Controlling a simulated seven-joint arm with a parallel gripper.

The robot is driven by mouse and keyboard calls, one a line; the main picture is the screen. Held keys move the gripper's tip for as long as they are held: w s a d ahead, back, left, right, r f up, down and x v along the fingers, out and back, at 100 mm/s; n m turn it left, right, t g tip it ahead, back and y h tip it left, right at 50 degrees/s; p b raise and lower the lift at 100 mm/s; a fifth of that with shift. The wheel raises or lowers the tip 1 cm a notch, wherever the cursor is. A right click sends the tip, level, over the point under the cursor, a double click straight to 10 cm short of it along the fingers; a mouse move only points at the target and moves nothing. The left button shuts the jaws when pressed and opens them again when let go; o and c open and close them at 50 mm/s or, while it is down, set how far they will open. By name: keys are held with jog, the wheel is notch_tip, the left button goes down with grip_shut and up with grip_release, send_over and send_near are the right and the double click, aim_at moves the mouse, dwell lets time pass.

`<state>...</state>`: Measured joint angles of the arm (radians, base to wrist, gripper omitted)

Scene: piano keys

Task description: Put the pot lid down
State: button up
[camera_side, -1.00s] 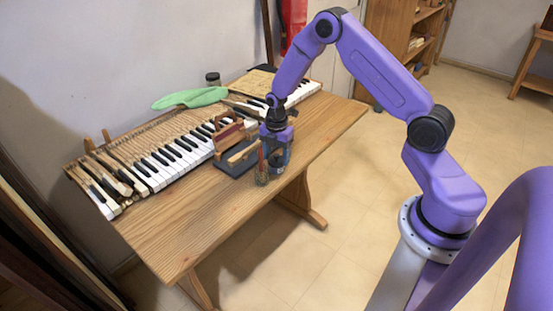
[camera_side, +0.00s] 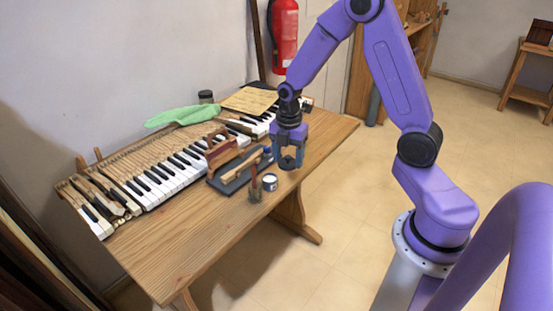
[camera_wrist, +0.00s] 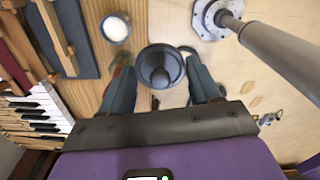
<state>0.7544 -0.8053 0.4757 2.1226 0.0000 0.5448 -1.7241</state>
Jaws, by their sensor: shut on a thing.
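My gripper (camera_side: 289,164) hangs above the right part of the table's front edge, its fingers pointing down. In the wrist view its fingers (camera_wrist: 162,88) are closed on the dark grey round pot lid (camera_wrist: 161,62), which has a knob in its middle. The lid is hard to make out between the fingers in the side view. The small pot (camera_side: 270,183) stands uncovered near the front edge, left of and below my gripper. Its round white top shows at the upper left of the wrist view (camera_wrist: 116,28), apart from the lid.
A jar with brushes (camera_side: 255,189) stands beside the pot. A dark board (camera_side: 232,183) with a wooden tool lies behind them, near the piano keys (camera_side: 170,182). A green cloth (camera_side: 182,114) lies at the back. The wooden table (camera_side: 165,262) is bare at front left.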

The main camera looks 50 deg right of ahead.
jog(key=s+a+r, duration=0.1)
jog(key=s+r, duration=0.1)
jog(key=s, duration=0.3)
send_over(283, 176)
jog(key=f, duration=1.2)
jog(key=shift+s+a, duration=0.1)
jog(key=shift+s, duration=0.1)
jog(key=shift+w+f, duration=0.2)
jog(key=shift+f, duration=1.65)
jog(key=shift+f, duration=0.1)
jog(key=o, duration=1)
